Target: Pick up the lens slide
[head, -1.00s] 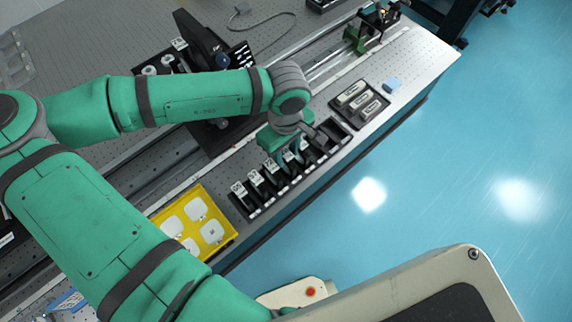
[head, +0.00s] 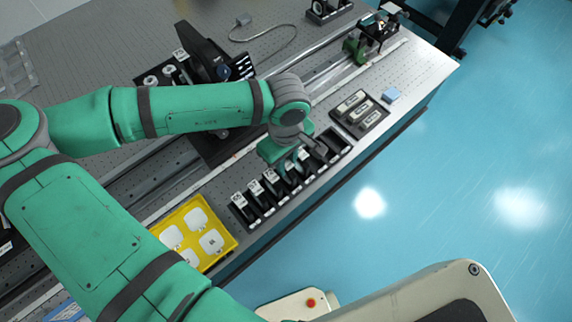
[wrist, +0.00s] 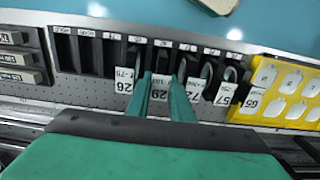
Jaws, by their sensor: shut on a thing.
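My gripper (wrist: 163,92) is shut on a lens slide labelled 28 (wrist: 160,84) in the wrist view, one green finger on each side of its white label. The slide sits in line with its neighbours in the black slotted rack (wrist: 68,50); I cannot tell whether it is lifted at all. Slides labelled 26 (wrist: 125,80), 72 (wrist: 194,88), 57 (wrist: 225,93) and 65 (wrist: 250,103) stand beside it. In the head view my gripper (head: 293,160) is over the middle of the rack, and the held slide is largely hidden.
A yellow tray with white pieces (head: 229,244) lies just left of the rack in the head view. The rack stands near the table's front edge.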

